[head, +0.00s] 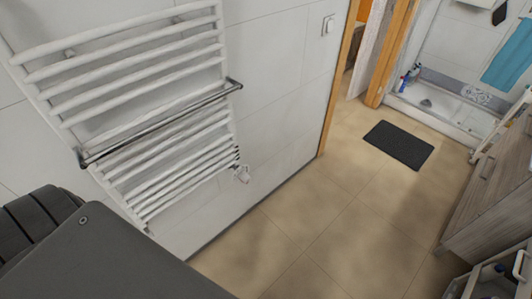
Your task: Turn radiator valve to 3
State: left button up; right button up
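A white towel radiator (150,85) with a dark metal towel bar hangs on the tiled wall at the left of the head view. A small white radiator valve (241,174) sits at its lower right end, close to the wall and low above the floor. The valve is too small to read any number or setting on it. Neither of my grippers is in view. A dark grey part at the lower left looks like my own body and hides part of the wall and floor there.
The beige tiled floor (310,225) is clear below the valve. A dark mat (398,145) lies farther back, before a shower tray (440,106). A wooden-front cabinet (490,190) stands at the right. A cart (462,289) with bottles is at the lower right. A doorway opens at the back.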

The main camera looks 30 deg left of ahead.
aim_at(244, 177)
jog(key=i, duration=1.25)
jog(key=z, duration=1.45)
jog(key=i, duration=1.4)
jog(key=u, duration=3.2)
